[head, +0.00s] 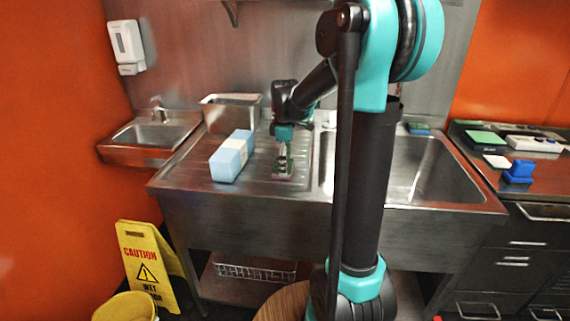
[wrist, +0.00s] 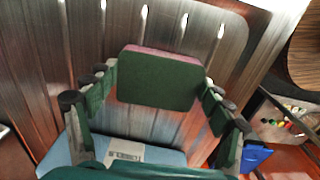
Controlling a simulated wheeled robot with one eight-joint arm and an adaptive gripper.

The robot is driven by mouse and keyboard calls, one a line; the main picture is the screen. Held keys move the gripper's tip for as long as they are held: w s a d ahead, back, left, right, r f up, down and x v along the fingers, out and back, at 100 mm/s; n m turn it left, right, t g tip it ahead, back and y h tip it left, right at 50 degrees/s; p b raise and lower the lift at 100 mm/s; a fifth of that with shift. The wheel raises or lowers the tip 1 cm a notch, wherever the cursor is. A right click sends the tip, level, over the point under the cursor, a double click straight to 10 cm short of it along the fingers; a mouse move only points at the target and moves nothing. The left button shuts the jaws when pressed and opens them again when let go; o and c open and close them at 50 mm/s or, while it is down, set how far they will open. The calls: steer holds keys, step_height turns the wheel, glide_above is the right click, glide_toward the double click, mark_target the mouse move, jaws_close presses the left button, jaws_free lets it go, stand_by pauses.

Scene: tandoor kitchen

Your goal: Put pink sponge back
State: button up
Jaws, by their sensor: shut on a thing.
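The pink sponge (wrist: 158,80) shows in the wrist view with a dark green face toward the camera and a pink edge along its far side. My gripper (wrist: 160,95) has a finger at each side of it and is shut on it. In the head view my gripper (head: 284,158) points down over the ribbed drainboard (head: 258,186), right of a blue and white box (head: 231,155). The sponge (head: 282,175) is small there and partly hidden by the fingers. I cannot tell whether it touches the drainboard.
A steel container (head: 230,112) stands behind the box. The sink basin (head: 415,170) is to the right, with a blue and green sponge (head: 418,128) on its back ledge. The right counter holds a green block (head: 485,137) and blue item (head: 519,171). A yellow caution sign (head: 146,260) stands front left.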

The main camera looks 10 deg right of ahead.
steer(key=o, duration=1.1)
step_height(320, 180, up, 12)
